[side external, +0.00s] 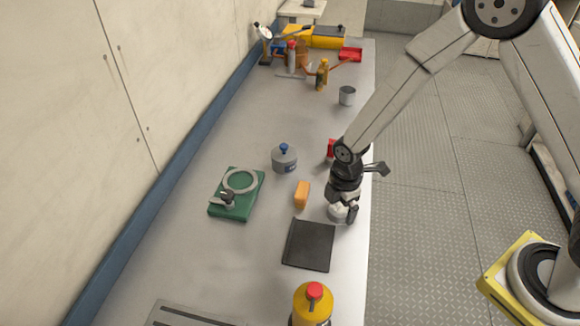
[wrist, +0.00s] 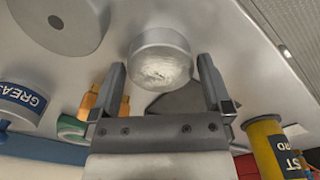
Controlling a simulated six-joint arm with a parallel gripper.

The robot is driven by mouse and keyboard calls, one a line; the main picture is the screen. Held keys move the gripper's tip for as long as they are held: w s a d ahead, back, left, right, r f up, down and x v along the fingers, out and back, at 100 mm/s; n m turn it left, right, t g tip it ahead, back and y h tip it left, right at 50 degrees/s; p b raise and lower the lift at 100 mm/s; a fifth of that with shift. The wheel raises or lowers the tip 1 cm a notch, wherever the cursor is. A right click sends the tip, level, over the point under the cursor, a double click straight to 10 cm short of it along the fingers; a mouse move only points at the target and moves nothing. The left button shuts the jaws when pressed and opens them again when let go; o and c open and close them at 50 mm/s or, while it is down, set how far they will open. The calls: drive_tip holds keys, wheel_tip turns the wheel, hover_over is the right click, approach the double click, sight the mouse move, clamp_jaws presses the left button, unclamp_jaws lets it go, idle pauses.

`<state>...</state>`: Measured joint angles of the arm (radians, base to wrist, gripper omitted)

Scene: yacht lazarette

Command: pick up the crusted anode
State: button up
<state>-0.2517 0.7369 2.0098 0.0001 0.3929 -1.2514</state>
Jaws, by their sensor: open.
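The crusted anode appears to be the pale, short cylinder with a rough white face in the wrist view (wrist: 161,62). It lies at and just beyond my fingertips, between them. In the side view it shows as a whitish piece (side external: 337,212) low on the bench near the right edge, partly hidden by my gripper (side external: 345,208). My gripper (wrist: 162,66) is open, with one finger on each side of the anode in the wrist view. I cannot tell whether either finger touches it.
A dark pad (side external: 308,245), orange block (side external: 302,194), blue-knobbed grey pot (side external: 285,159) and green box with a ring (side external: 237,193) lie nearby. A yellow bottle (side external: 312,306) stands at the front. A grey round item (wrist: 60,22) is beside the anode. A red object (side external: 331,149) is partly hidden.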

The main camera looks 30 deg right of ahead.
idle(0.4)
clamp_jaws()
drive_tip(key=shift+r, duration=0.1)
drive_tip(key=shift+r, duration=0.65)
drive_tip(key=s+d+r, duration=0.2)
drive_tip(key=s+r, duration=0.9)
drive_tip(key=s, duration=0.2)
drive_tip(key=shift+s+d+r, duration=0.25)
drive_tip(key=shift+s+d, duration=0.1)
idle(0.5)
